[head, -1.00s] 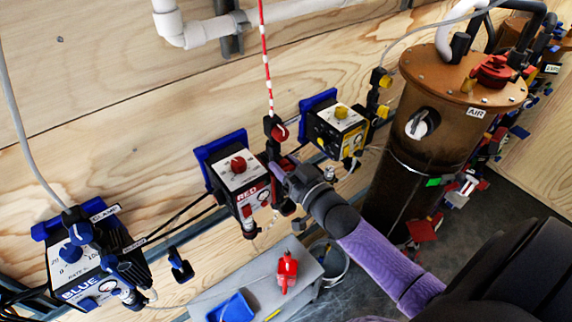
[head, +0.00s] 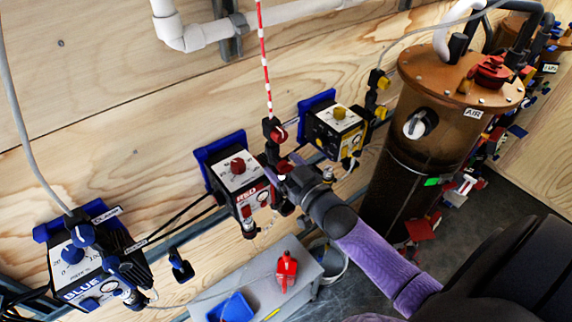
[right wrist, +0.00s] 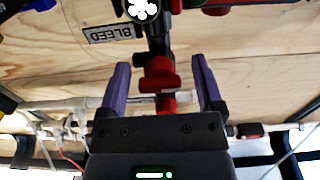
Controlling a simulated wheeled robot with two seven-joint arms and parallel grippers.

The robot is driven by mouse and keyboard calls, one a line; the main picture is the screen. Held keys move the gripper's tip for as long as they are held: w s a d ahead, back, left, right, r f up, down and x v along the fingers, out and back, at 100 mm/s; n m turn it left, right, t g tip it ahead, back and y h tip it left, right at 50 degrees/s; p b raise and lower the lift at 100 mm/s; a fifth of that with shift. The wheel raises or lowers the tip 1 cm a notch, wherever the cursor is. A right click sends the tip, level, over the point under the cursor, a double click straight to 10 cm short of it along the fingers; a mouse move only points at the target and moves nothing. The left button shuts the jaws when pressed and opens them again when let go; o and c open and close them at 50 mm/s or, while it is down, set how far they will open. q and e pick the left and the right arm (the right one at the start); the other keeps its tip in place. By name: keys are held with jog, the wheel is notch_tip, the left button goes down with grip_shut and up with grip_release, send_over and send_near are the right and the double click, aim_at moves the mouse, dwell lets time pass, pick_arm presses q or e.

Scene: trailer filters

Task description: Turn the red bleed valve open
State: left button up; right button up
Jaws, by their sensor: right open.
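The red bleed valve (right wrist: 158,82) shows in the right wrist view, with a red handle on a dark fitting. An upside-down BLEED label (right wrist: 111,33) is on the plywood to its left in the picture. My right gripper (right wrist: 154,78) is open, with one purple finger on each side of the red handle. Gaps show between the handle and both fingers. In the head view my right gripper (head: 283,165) is beside the box labelled RED (head: 240,180); its fingers and wrist partly hide the fittings there. My left gripper is not in view.
A yellow-knobbed box (head: 336,128) is just right of my gripper, and a brown AIR canister (head: 425,140) stands further right. A blue-knobbed box (head: 82,262) is at lower left. A grey bench (head: 262,268) holds a blue tray and a red object below.

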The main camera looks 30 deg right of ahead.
jog(key=s, duration=1)
jog(key=shift+d, duration=0.4)
jog(key=s+a+f+g+h+b, duration=0.1)
jog(key=s+f+g+b, duration=0.25)
jog(key=f, duration=0.75)
jog(key=s+f+g+b, duration=0.2)
jog(key=f+b, duration=0.2)
jog(key=f, duration=0.7)
jog(key=s+a+f+g+h+b, duration=0.1)
jog(key=s+f+g+b, duration=0.25)
jog(key=f, duration=0.75)
jog(key=s+a+f+g+b, duration=0.2)
jog(key=s+f+g+b, duration=0.2)
jog(key=s+f, duration=0.5)
jog(key=s+a+f+n+g+b, duration=0.1)
jog(key=s+a+f+g+b, duration=0.2)
jog(key=s+f, duration=0.7)
jog(key=shift+a+f+n+g+y+b, duration=0.25)
jog(key=shift+f+g+b, duration=0.5)
jog(key=shift+b, duration=0.4)
jog(key=shift+d, duration=0.1)
